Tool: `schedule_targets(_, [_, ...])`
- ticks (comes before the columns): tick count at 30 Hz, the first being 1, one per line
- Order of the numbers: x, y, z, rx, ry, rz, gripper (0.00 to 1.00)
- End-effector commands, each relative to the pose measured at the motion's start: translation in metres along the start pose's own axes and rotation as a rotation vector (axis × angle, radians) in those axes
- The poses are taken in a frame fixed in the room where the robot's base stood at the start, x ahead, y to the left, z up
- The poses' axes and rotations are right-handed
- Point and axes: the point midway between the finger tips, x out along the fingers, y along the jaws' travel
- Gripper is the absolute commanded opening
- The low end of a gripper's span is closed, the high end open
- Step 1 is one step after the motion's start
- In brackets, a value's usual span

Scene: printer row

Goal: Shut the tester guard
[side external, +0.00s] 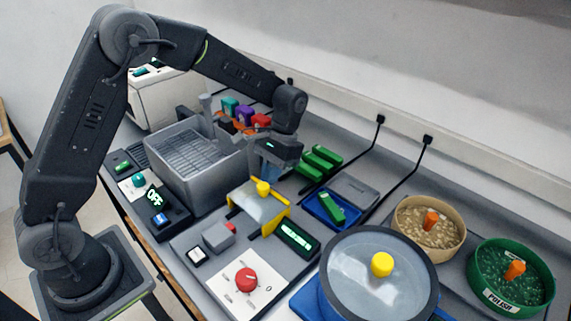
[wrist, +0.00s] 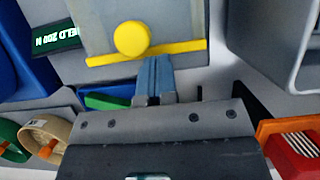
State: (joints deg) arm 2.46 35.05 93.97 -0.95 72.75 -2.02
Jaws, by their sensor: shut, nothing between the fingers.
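The tester guard (side external: 259,207) is a pale see-through panel with yellow edges and a yellow knob (side external: 263,188). It stands raised over the tester bed; I cannot tell how far it is open. In the wrist view the guard's panel (wrist: 185,25), yellow edge bar (wrist: 104,58) and knob (wrist: 132,39) are straight ahead. My gripper (side external: 268,172) is shut and empty, behind the guard in the side view. In the wrist view its blue fingertips (wrist: 155,62) are at the yellow bar, right of the knob; contact is unclear.
A grey basin (side external: 185,175) stands left of the gripper. Green bars (side external: 322,158) and a blue tray (side external: 318,213) lie to the right. A lidded blue pot (side external: 350,275) and a red dial (side external: 246,280) are in front. Two bowls (side external: 410,225) (side external: 485,290) stand at right.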

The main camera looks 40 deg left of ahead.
Motion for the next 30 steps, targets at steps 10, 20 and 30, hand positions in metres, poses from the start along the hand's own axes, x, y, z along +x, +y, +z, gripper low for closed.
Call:
schedule_targets(10, [0.015,0.0,0.039,0.0,0.0,0.0,0.0])
schedule_targets(20, [0.017,0.0,0.041,0.001,-0.008,-0.001,0.0])
schedule_targets(30, [0.006,0.0,0.013,0.0,-0.001,0.0,0.0])
